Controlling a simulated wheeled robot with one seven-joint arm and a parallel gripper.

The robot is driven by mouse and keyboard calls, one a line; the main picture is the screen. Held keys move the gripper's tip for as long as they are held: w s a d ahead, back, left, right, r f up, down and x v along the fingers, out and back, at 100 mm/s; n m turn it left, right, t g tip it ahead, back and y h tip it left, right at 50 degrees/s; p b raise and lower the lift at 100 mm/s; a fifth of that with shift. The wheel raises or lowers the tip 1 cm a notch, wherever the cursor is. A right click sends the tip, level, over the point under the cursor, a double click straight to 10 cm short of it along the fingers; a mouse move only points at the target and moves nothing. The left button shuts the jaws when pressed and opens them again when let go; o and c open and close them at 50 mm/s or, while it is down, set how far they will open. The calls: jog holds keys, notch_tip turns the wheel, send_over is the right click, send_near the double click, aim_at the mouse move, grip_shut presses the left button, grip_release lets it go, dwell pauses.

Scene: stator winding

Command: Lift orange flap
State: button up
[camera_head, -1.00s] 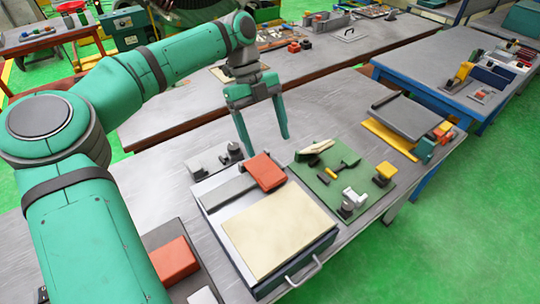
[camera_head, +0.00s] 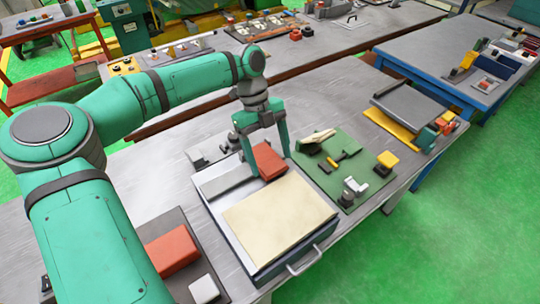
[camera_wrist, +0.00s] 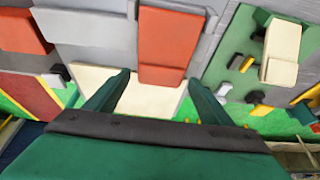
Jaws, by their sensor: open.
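The orange flap (camera_head: 268,160) is a flat orange-red block at the back edge of a grey box (camera_head: 318,240) with a cream panel (camera_head: 280,220) on top. My gripper (camera_head: 270,166) is open, pointing down, with one green finger on each side of the flap in the head view. In the wrist view the flap (camera_wrist: 168,45) lies ahead between the two fingers (camera_wrist: 150,95), nearer the right one. I cannot tell whether a finger touches it.
A green board (camera_head: 336,186) with small parts and a yellow block (camera_head: 386,159) lies right of the box. Another orange block (camera_head: 171,251) lies on a dark plate at left. A handle (camera_head: 305,260) sticks out of the box's front.

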jog(key=shift+f, duration=0.1)
jog(key=shift+d, duration=0.15)
jog(key=c, duration=1.5)
